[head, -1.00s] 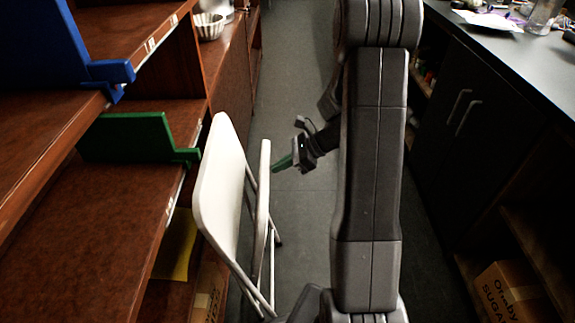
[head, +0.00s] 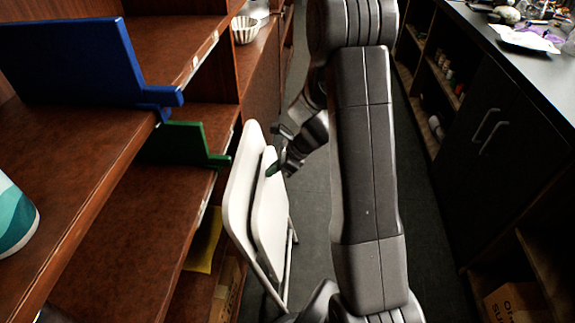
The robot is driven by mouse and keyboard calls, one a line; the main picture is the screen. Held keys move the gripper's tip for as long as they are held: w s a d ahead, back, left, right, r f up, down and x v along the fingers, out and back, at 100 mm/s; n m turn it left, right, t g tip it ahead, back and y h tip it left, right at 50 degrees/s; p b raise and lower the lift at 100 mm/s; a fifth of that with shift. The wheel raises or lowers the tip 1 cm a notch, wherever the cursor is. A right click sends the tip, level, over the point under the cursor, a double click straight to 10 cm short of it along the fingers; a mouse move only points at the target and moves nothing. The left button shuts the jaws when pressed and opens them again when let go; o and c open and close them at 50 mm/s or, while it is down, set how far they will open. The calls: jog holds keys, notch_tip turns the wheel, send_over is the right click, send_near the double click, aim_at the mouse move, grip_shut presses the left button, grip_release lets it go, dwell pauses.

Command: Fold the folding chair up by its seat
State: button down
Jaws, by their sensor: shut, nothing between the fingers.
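The white folding chair (head: 237,195) stands upright at the lower middle left, close to the shelf edge. Its seat (head: 270,215) is tilted up and lies nearly flat along the backrest, with a narrow gap between them. The chair's thin legs reach down to the floor. The fingers are shut with nothing held. My arm hides part of the floor to the right.
Wooden shelves with a blue bookend (head: 75,62) and a green bookend (head: 180,145) are on the left. A dark cabinet (head: 485,140) with a cluttered counter is on the right. The floor aisle (head: 312,200) between them is narrow and clear.

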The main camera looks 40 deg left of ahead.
jog(key=shift+s+a, duration=0.35)
jog(key=shift+a, duration=0.3)
jog(key=shift+d, duration=0.1)
jog(key=d+f+p+v, duration=0.1)
jog(key=v, duration=1.2)
jog(key=shift+w, duration=0.4)
jog(key=shift+f, duration=0.1)
